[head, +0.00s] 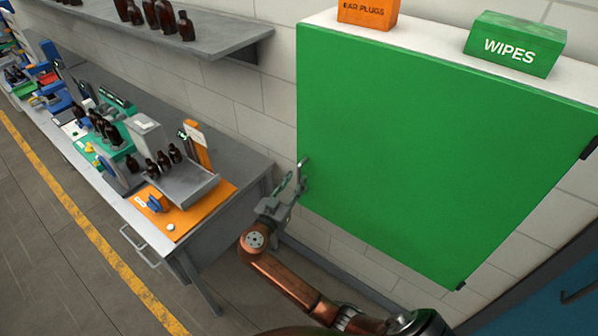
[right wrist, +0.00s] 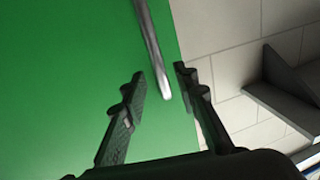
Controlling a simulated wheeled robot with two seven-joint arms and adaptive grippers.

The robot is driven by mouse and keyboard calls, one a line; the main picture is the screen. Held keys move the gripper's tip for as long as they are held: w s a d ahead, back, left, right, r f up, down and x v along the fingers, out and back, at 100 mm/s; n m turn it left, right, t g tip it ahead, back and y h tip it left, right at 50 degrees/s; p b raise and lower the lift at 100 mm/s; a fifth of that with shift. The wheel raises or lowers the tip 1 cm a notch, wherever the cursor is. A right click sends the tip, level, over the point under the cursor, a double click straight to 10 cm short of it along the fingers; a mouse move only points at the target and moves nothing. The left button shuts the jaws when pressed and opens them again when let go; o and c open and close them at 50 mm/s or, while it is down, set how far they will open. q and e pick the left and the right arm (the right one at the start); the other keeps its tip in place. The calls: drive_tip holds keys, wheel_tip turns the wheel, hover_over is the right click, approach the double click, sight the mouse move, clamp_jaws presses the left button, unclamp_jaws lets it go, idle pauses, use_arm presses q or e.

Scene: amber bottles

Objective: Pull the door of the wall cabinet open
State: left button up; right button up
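The wall cabinet's green door (head: 430,150) fills the right half of the head view and looks closed. It also shows in the right wrist view (right wrist: 80,60). The door's metal bar handle (right wrist: 152,45) runs down from the top of the right wrist view near the door's edge. My right gripper (head: 298,178) is at the door's left edge, low down. In the right wrist view its fingers are open (right wrist: 161,78), with the handle's lower end showing between them. I cannot tell whether either finger touches it. My left gripper is not in view.
An orange ear plugs box (head: 367,13) and a green wipes box (head: 515,43) stand on the cabinet top. A grey shelf (head: 215,42) with amber bottles is on the wall. A cluttered workbench (head: 235,160) stands left of the cabinet. Floor is clear in front.

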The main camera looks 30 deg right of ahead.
sight(298, 176)
drive_tip(key=shift+p+x, duration=0.5)
drive_tip(key=shift+x, duration=1.35)
drive_tip(key=shift+c, duration=0.7)
clamp_jaws()
